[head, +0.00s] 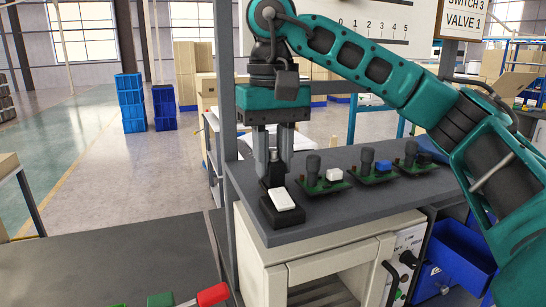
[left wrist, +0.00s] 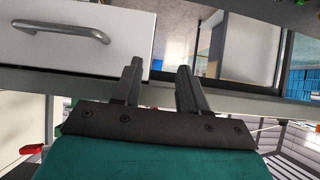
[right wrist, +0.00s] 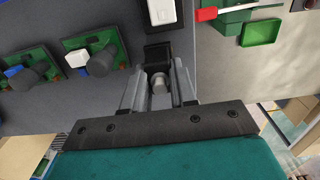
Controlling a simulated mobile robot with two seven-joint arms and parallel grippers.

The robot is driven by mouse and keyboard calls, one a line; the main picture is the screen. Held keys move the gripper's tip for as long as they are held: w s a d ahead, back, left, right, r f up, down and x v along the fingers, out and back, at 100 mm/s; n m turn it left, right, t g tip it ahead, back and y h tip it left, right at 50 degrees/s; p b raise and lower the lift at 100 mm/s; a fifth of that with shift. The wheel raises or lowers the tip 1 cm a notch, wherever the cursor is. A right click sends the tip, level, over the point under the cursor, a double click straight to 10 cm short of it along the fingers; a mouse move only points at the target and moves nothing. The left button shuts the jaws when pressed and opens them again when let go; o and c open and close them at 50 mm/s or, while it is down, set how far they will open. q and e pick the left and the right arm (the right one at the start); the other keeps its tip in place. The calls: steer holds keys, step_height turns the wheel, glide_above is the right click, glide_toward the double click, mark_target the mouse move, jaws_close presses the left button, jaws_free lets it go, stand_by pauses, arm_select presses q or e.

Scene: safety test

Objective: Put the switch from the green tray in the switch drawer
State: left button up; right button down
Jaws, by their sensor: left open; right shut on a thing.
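The black-based switch with a white rocker (head: 283,199) is at the near left corner of the grey worktop (head: 335,215). My right gripper (head: 274,170) points down and is shut on its upright grey post, which shows between the fingers in the right wrist view (right wrist: 158,82). Whether its base touches the worktop is unclear. A small green tray (right wrist: 262,32) shows in the right wrist view. My left gripper (left wrist: 158,88) is open and empty, below a white drawer front (left wrist: 75,35) with a metal handle. I cannot tell which drawer is the switch drawer.
Several green boards (head: 326,186) with black knobs stand along the worktop. An open blue drawer (head: 465,245) is at the lower right, beside a control panel (head: 408,262). A red-handled item (head: 213,295) is at the bottom. A sign (head: 465,18) reads SWITCH 3, VALVE 1.

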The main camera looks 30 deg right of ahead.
steer(key=shift+f, duration=0.2)
steer(key=shift+f, duration=0.1)
steer(key=c, duration=0.9)
jaws_free()
